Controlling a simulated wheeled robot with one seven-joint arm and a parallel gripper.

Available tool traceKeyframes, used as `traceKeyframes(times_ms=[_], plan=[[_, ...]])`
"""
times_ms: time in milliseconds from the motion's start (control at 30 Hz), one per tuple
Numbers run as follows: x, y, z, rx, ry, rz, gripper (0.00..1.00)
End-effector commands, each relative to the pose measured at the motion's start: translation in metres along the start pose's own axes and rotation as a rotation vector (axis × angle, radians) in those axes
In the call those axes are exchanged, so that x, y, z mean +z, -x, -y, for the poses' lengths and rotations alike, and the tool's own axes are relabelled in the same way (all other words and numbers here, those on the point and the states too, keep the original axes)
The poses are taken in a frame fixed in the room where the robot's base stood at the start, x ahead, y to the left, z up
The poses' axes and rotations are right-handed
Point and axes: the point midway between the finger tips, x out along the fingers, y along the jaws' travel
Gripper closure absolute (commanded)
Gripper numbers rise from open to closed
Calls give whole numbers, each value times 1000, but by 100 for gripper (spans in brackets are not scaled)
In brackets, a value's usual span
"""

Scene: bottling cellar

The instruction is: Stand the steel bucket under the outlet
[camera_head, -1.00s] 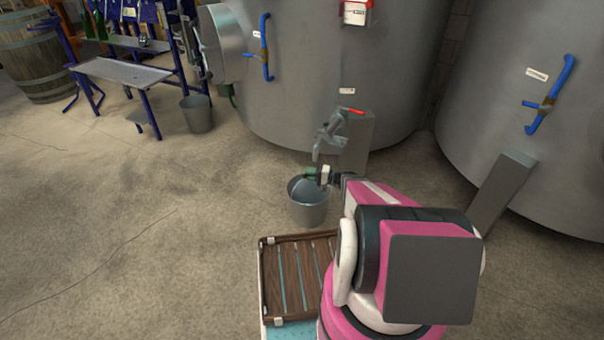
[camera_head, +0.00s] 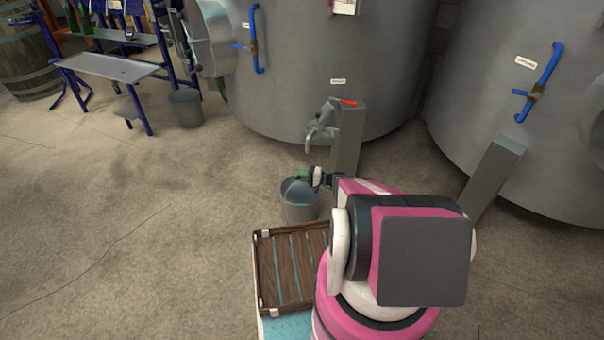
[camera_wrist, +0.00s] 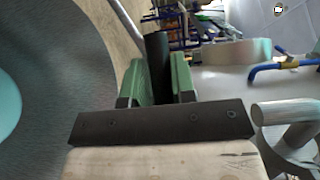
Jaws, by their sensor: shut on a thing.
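The steel bucket (camera_head: 300,208) is grey with a pale blue-green inside and looks upright, close in front of the outlet (camera_head: 318,137). The outlet is a grey tap with a red lever on the tank, its mouth above and slightly beyond the bucket's rim. My gripper (camera_head: 304,176) is over the bucket's rim, its green fingers closed on the bucket's dark handle grip (camera_wrist: 157,58). In the wrist view, the bucket's inside (camera_wrist: 60,70) fills the left and the outlet (camera_wrist: 285,125) shows at the lower right. I cannot tell whether the bucket's base touches the floor.
A grey post (camera_head: 348,138) stands right beside the outlet. Large steel tanks (camera_head: 330,60) close off the back. A slatted wooden rack (camera_head: 292,265) lies in front of the bucket. Another grey bucket (camera_head: 186,110) stands by the blue-framed bench (camera_head: 112,68). The left floor is clear.

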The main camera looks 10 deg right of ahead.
Motion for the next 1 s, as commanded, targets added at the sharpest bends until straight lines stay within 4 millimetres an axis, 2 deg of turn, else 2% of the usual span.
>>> traceKeyframes(times_ms=[1000], plan=[[0, 0, -9, -3, 0, 0, 100]])
